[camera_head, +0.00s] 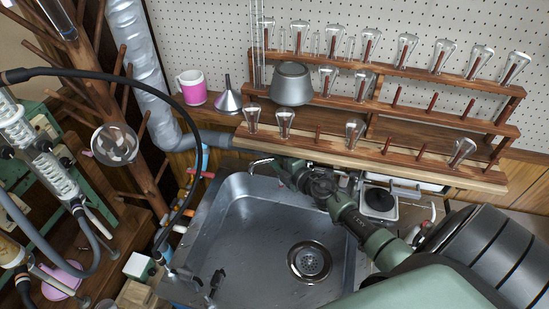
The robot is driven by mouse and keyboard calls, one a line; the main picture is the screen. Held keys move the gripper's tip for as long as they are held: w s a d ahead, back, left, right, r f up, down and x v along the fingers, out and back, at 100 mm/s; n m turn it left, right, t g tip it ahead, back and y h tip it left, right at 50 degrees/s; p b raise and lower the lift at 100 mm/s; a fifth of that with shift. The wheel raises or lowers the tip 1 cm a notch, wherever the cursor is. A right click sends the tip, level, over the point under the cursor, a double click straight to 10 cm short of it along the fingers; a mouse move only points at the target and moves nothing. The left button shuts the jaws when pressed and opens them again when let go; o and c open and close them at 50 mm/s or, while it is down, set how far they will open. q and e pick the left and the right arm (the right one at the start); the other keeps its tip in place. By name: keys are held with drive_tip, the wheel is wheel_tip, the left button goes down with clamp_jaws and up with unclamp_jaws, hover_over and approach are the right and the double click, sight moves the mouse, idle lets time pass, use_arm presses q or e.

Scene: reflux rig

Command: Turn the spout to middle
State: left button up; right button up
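The spout (261,162) is a thin, curved metal tube at the back left edge of the sink (230,232). Its tip bends down over the left part of the back rim. My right arm comes in from the right and reaches across the back of the basin. My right gripper (281,169) is just right of the spout, close to it. I cannot tell whether they touch. The fingers are small, dark and partly hidden by the wrist, so their opening is unclear. The spout's base is hidden behind the gripper. My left gripper is out of view.
A wooden rack (400,108) with several glass flasks stands behind the sink. A grey pot (291,84), a funnel (228,96) and a pink cup (192,88) stand on the shelf. A black hose (205,145) arches at left. The basin around the drain (310,262) is clear.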

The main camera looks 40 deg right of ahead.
drive_tip(key=shift+c, duration=0.4)
clamp_jaws()
drive_tip(key=shift+s+f, duration=0.1)
drive_tip(key=shift+s, duration=0.05)
idle(0.8)
